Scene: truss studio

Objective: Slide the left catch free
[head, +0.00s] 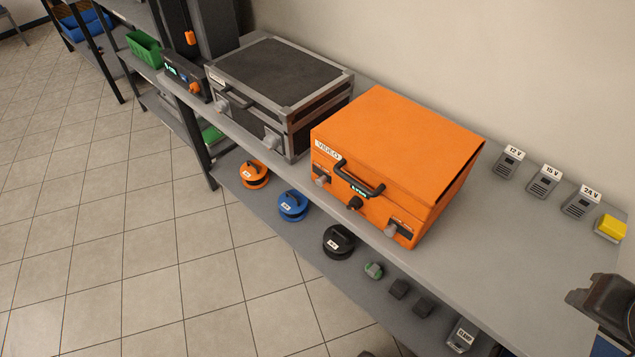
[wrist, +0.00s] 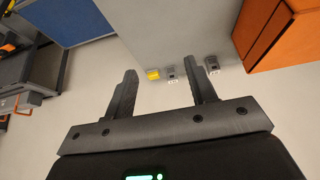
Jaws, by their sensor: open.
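An orange case (head: 400,140) labelled VIDEO stands closed on the grey shelf top, with a black handle (head: 358,178) on its front. Its left catch (head: 321,181) is a small grey piece low on the front, by the left corner. Its right catch (head: 391,230) is a similar grey piece on a dark plate, and a dark knob (head: 354,203) sits between them. How the catches are set is too small to tell. My gripper (wrist: 163,82) is open and empty in the wrist view, apart from the orange case (wrist: 272,36). The catches do not show there.
A black case with grey edges (head: 278,72) stands left of the orange one, with similar catches. Chargers (head: 543,182) labelled by voltage and a yellow block (head: 610,227) line the right back. Reels (head: 293,205) and small blocks lie on the lower shelf. Tiled floor (head: 130,230) in front is clear.

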